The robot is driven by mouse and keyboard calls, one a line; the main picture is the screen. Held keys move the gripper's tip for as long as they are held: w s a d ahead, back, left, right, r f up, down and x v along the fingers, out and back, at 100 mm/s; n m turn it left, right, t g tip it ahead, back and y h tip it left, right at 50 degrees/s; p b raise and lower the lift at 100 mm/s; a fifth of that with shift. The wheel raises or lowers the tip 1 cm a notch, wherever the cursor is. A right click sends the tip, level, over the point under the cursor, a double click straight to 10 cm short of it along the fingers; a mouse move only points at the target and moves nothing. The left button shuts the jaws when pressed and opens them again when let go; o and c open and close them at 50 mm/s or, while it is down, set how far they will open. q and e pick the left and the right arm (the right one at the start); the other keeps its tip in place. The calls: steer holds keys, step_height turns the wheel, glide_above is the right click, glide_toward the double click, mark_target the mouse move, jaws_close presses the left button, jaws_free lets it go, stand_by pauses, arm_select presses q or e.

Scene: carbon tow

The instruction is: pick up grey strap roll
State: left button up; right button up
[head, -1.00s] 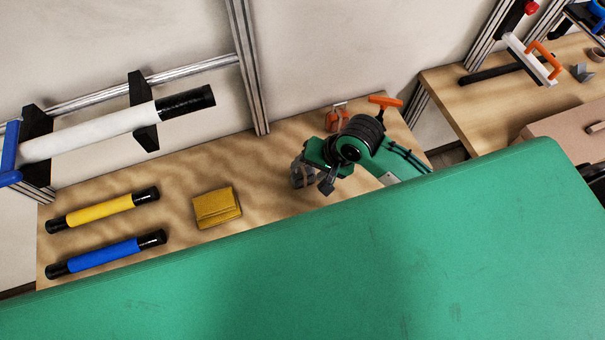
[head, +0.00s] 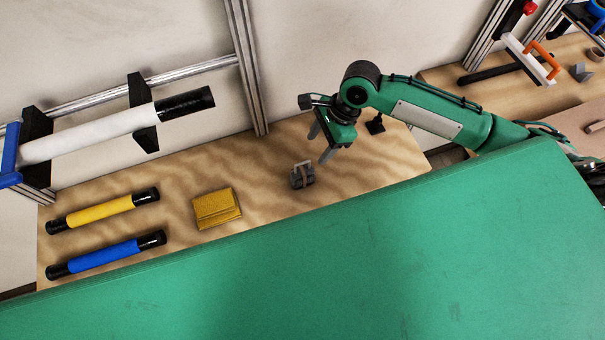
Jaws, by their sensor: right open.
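The grey strap roll (head: 302,175) is a small dark grey roll with a lighter band, lying on the wooden bench between the yellow block and my right arm. My right gripper (head: 319,145) is open and empty, with its two grey fingers apart. It is above and slightly right of the roll in the picture, and I see no contact between them. My left gripper is not in view.
A yellow block (head: 217,208), a yellow roll (head: 100,210) and a blue roll (head: 102,255) lie on the wooden bench (head: 265,150). A white roll (head: 90,134) hangs on a wall bar. A large green surface (head: 330,270) fills the foreground. A small black object (head: 375,124) sits beneath my right arm.

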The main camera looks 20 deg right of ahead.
mark_target(302, 171)
steer(key=x, duration=0.6)
steer(key=shift+p, duration=0.4)
steer(key=x, duration=0.1)
steer(key=p+x, duration=0.1)
steer(key=x, duration=0.2)
steer(key=shift+s+a+p, duration=0.25)
steer(key=shift+s+p, duration=0.05)
steer(key=shift+p, duration=0.05)
steer(key=shift+a+f, duration=0.15)
steer(key=shift+f, duration=0.4)
steer(key=c, duration=1.1)
steer(key=shift+r, duration=0.15)
